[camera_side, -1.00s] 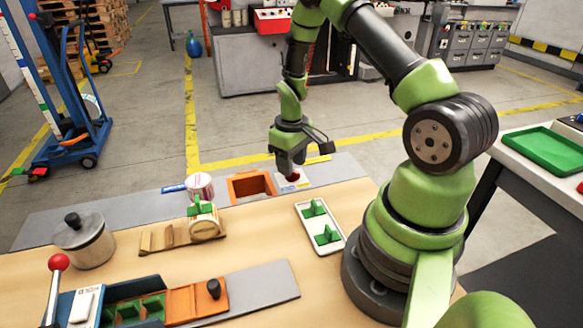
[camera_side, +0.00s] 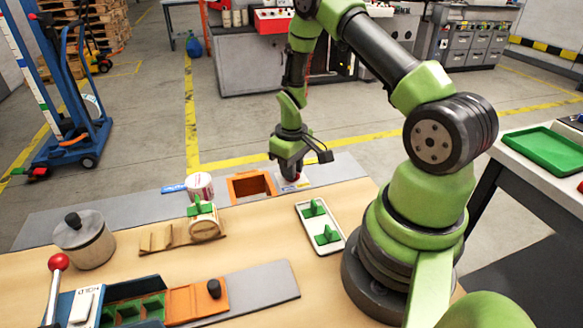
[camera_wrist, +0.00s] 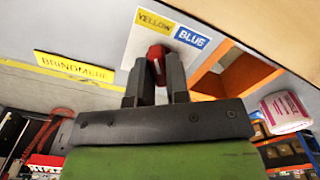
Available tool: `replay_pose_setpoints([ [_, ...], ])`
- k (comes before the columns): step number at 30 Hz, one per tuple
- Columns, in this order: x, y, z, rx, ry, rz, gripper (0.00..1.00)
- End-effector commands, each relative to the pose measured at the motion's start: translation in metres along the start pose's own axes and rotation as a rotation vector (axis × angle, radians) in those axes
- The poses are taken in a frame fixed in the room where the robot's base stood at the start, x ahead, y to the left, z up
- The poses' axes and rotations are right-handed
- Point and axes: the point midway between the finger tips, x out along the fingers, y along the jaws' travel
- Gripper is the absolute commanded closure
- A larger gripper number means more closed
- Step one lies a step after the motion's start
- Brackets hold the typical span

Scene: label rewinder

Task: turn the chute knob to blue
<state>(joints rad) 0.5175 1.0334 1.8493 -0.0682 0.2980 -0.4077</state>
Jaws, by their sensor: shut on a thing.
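My gripper (camera_side: 291,178) is shut on the red chute knob (camera_wrist: 156,52), with one finger on each side of it. The fingers hide most of the knob in the side view. The knob stands on a white label plate (camera_wrist: 139,48) at the back of the bench. In the wrist view the plate carries a yellow field (camera_wrist: 157,21) reading YELLOW and a blue field (camera_wrist: 192,38) reading BLUE. The knob's red top shows below these fields, closer under the yellow one. I cannot tell exactly which field it points to.
An orange square chute frame (camera_side: 233,192) is beside the plate. A white roll with red marks (camera_side: 200,183) stands farther left. A white tray (camera_side: 303,211) with green pieces lies in front. A wooden rack (camera_side: 156,238) and a lidded pot (camera_side: 88,248) are at the left.

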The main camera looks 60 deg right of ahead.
Motion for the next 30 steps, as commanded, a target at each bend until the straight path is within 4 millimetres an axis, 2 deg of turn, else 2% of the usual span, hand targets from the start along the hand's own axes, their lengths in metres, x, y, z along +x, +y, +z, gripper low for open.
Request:
replay_pose_setpoints([
  [11, -0.0003, -0.0006, 0.0003, 0.21, -0.003, 0.001, 1.0],
  [30, -0.0004, -0.0006, 0.0007, 0.811, -0.004, 0.002, 1.0],
])
